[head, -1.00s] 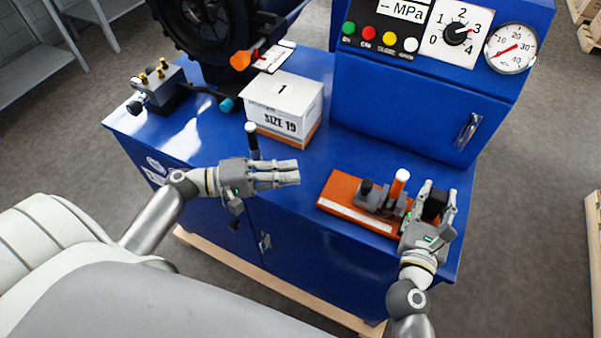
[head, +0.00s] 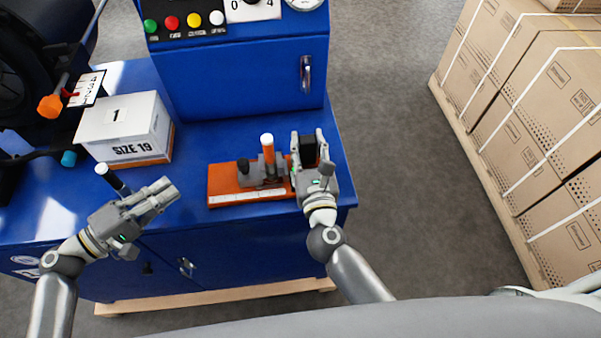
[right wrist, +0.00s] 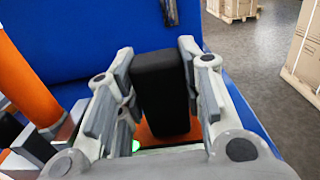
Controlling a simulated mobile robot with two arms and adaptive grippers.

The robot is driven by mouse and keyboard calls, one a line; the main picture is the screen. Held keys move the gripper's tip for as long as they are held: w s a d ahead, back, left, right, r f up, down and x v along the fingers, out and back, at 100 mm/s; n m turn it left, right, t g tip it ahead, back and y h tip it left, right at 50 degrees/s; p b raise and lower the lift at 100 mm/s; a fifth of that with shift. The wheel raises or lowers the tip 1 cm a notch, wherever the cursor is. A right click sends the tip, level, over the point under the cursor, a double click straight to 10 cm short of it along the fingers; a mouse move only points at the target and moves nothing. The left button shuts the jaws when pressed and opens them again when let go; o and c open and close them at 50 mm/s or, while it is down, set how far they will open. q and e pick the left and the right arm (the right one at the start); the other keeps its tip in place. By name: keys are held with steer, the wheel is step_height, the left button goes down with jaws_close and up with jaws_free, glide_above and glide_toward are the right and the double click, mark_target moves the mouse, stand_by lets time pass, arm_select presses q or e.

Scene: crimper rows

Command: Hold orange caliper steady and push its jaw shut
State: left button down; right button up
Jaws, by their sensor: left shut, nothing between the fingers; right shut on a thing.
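The orange caliper lies on the blue bench top, with an orange base (head: 222,186), a white scale strip along its front edge, grey jaw parts and an upright orange handle (head: 268,150) with a white top. A black block (head: 309,152) stands at the base's right end. My right gripper (head: 309,138) is shut on this black block, one finger on each side; the right wrist view also shows the block (right wrist: 160,90) between the fingers. My left gripper (head: 172,188) is shut and empty, left of the caliper and apart from it.
A white box marked SIZE 19 (head: 125,128) stands behind my left gripper. A black upright lever (head: 112,180) is close beside that gripper. A blue cabinet (head: 240,80) rises behind the caliper. Strapped cartons (head: 540,130) stand on the floor at right.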

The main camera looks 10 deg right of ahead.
steer(key=o, duration=1.2)
steer(key=shift+d, duration=0.1)
steer(key=shift+s, duration=0.1)
steer(key=s, duration=1.1)
steer(key=shift+s, duration=0.4)
